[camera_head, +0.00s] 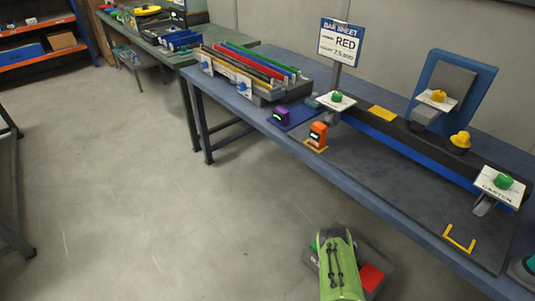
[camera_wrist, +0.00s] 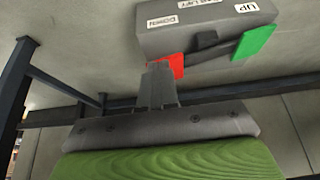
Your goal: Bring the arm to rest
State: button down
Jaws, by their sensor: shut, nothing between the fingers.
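My gripper (camera_wrist: 160,72) shows in the wrist view as a narrow grey pair of fingers, shut and empty. Its tips overlap a red pad on a grey box (camera_wrist: 205,33) in the picture; I cannot tell whether they touch. My green arm (camera_head: 340,265) shows at the bottom of the head view, low in front of the bench, and covers part of the same box. The fingertips do not show clearly there.
The box has DOWN and UP labels, a red pad (camera_head: 371,278) and a green pad (camera_wrist: 255,40). The blue bench (camera_head: 375,205) runs along the right with fixtures, an orange device (camera_head: 317,135) and a RED sign (camera_head: 341,42). The floor (camera_head: 130,200) at left is clear.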

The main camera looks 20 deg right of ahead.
jog(key=w+d+r+p, duration=0.1)
jog(key=w+d+r, duration=0.1)
jog(key=w+r, duration=0.75)
jog(key=w+a+r+n+p, duration=0.1)
jog(key=w+a+r, duration=0.15)
jog(key=r, duration=0.65)
jog(key=w+a+r+n+t+y+p, duration=0.1)
jog(key=w+r, duration=0.3)
jog(key=r, duration=0.4)
jog(key=w+a+r+p, duration=0.15)
jog(key=w+r, duration=0.25)
jog(key=r, duration=0.5)
jog(key=s+a+r+n+t+y+p, duration=0.1)
jog(key=s+a+r+n, duration=0.3)
jog(key=r, duration=0.6)
jog(key=s+a+r+y, duration=0.1)
jog(key=a+r, duration=0.5)
jog(key=r, duration=0.3)
jog(key=s+a+r+n+t+p, duration=0.1)
jog(key=s+a+r+n, duration=0.3)
jog(key=r, duration=0.6)
jog(key=s+a+r+n+y+p, duration=0.1)
jog(key=s+a+r, duration=0.3)
jog(key=s, duration=0.4)
jog(key=s+a+r+n+p, duration=0.1)
jog(key=s+a+r, duration=0.3)
jog(key=s, duration=0.5)
jog(key=shift+s+a+r+n+t+y, duration=0.15)
jog(key=shift+s+a+n+t+y, duration=0.2)
jog(key=shift+a+n, duration=0.25)
